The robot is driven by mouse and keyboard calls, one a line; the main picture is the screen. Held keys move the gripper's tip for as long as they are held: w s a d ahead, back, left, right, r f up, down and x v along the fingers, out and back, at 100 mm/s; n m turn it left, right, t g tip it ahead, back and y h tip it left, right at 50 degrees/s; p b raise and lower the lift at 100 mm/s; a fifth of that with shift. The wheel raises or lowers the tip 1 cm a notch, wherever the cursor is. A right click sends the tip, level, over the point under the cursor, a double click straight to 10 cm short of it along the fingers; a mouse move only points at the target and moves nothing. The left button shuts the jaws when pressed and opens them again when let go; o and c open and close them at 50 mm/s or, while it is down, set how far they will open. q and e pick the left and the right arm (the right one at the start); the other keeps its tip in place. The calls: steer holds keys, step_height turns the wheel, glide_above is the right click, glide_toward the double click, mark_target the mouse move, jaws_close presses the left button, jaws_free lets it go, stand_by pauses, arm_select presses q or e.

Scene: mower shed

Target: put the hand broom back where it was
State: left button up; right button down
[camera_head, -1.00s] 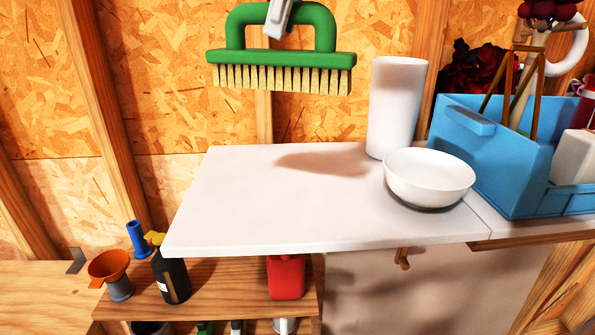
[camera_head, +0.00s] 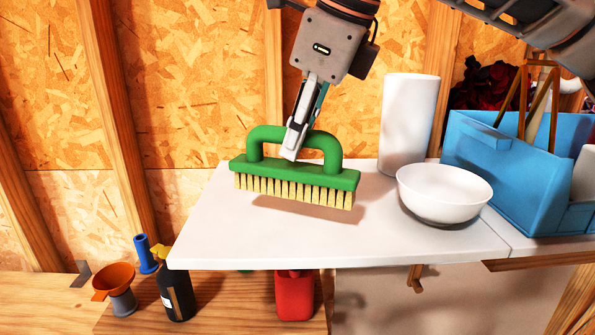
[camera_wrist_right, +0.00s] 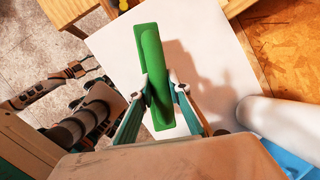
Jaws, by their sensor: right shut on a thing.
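The hand broom (camera_head: 295,180) has a green body with an arched handle and pale bristles pointing down. My right gripper (camera_head: 291,152) is shut on its handle from above. In the head view the broom hangs level over the white tabletop (camera_head: 225,225), with its shadow beneath it; the bristles look slightly above the surface. In the right wrist view the green broom (camera_wrist_right: 152,70) lies between the two fingers of my right gripper (camera_wrist_right: 162,90).
A white cylinder (camera_head: 408,125) and a white bowl (camera_head: 444,193) stand right of the broom. A blue caddy (camera_head: 500,165) is farther right. A lower wooden shelf holds a dark bottle (camera_head: 176,290), an orange funnel (camera_head: 114,278) and a red container (camera_head: 294,295). The tabletop's left part is clear.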

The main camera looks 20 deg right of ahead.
mark_target(299, 166)
steer(key=shift+f, duration=2.45)
steer(key=c, duration=1.9)
jaws_free()
steer(key=shift+f, duration=0.15)
steer(key=v, duration=0.7)
steer(key=shift+s+r, duration=0.25)
steer(key=shift+r, duration=0.1)
